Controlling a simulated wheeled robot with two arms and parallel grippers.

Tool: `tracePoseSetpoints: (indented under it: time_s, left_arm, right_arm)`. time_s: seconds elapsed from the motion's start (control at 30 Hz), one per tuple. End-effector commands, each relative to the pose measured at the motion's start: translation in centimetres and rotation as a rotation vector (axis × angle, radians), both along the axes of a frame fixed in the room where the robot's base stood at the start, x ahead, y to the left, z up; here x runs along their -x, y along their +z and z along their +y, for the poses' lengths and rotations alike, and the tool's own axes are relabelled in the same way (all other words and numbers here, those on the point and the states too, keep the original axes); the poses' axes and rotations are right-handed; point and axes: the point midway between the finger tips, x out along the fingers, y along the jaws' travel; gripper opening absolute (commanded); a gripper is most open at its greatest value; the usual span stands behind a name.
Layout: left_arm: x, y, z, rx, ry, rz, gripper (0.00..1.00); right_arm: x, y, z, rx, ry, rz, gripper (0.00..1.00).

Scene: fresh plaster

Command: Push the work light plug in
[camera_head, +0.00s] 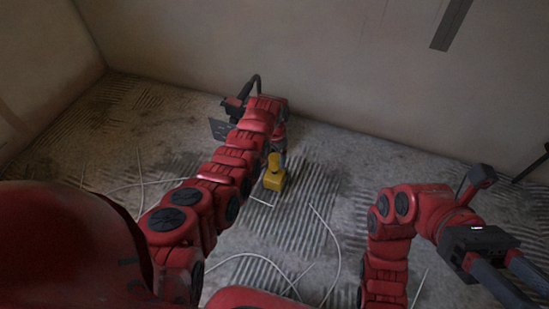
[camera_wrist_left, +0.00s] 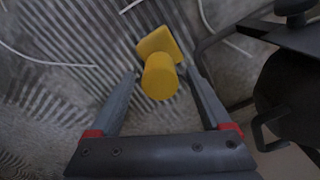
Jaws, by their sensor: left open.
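A yellow piece (camera_head: 273,176) stands on the ribbed floor, with a squarish block and a round cylinder on it. It also shows in the left wrist view, as a cylinder (camera_wrist_left: 160,77) and a block (camera_wrist_left: 158,42). I take it for the plug and its socket, but I cannot tell how far they are joined. My left gripper (camera_head: 281,157) points down just above it, partly hidden by its arm. Its fingers (camera_wrist_left: 162,82) are apart, one on each side of the cylinder, with no clear contact. My right gripper (camera_head: 518,280) is at the right, fingers apart and empty.
A dark object with a bent tube (camera_head: 238,102), perhaps the work light, stands near the wall behind my left arm; a dark body (camera_wrist_left: 290,95) fills the right of the wrist view. Pale cables (camera_head: 255,256) lie across the floor. A dark strip (camera_head: 451,25) is on the wall.

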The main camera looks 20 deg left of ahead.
Motion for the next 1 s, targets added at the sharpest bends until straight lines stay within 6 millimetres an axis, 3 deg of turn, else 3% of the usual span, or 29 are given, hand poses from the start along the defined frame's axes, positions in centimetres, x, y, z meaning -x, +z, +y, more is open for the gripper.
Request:
tracePoseSetpoints:
  time_s: [0.2, 0.23, 0.67, 1.0]
  left_arm:
    - [0.01, 0.00, 0.00, 0.000, 0.000, 0.001, 0.82]
    - [0.01, 0.00, 0.00, 0.000, 0.000, 0.001, 0.78]
    - [0.02, 0.01, 0.01, 0.000, 0.000, 0.001, 0.01]
    - [0.04, 0.02, 0.01, 0.000, 0.000, 0.001, 0.00]
  right_arm:
    - [0.03, 0.01, -0.03, -0.001, 0.001, -0.002, 0.50]
    - [0.04, 0.01, -0.02, -0.001, 0.001, -0.002, 0.50]
    - [0.03, 0.01, -0.01, 0.000, 0.000, -0.001, 0.50]
    - [0.00, 0.04, 0.02, 0.000, -0.001, 0.001, 0.50]
